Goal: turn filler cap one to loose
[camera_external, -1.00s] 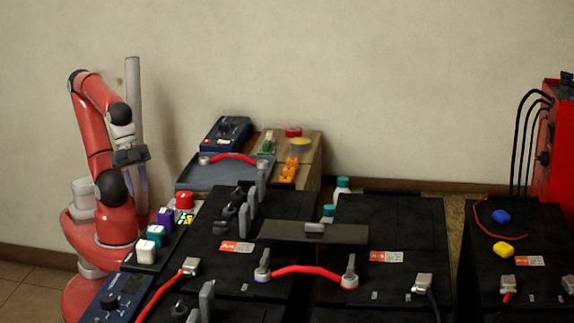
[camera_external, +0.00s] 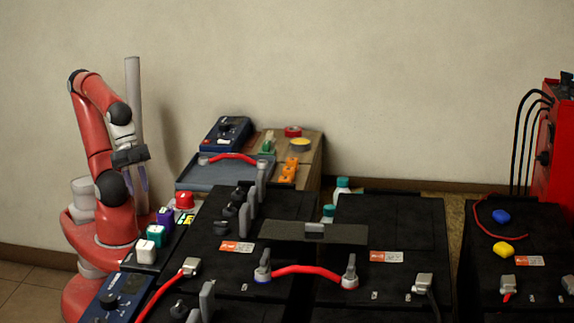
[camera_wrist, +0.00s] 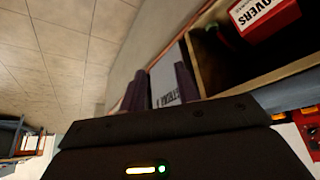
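My gripper (camera_external: 138,180) hangs fingers-down at the left, beside the grey post and well apart from the batteries. In the wrist view its two dark fingers (camera_wrist: 160,88) stand apart, open, with nothing held between them. No part is readably marked as filler cap one. Several small black knobs (camera_external: 221,228) sit in a row on the left black battery (camera_external: 205,262), beside upright grey pieces (camera_external: 243,220). A blue cap-like piece (camera_external: 501,216) and a yellow one (camera_external: 503,250) lie on the right battery. I cannot tell which is the named cap or how far it is turned.
A red cable (camera_external: 305,270) bridges two posts at the front. Coloured blocks (camera_external: 155,234) and a red button (camera_external: 184,200) stand between my arm and the left battery. A wooden bench (camera_external: 312,165) with a grey tray stands behind. A red cabinet (camera_external: 557,150) is at right.

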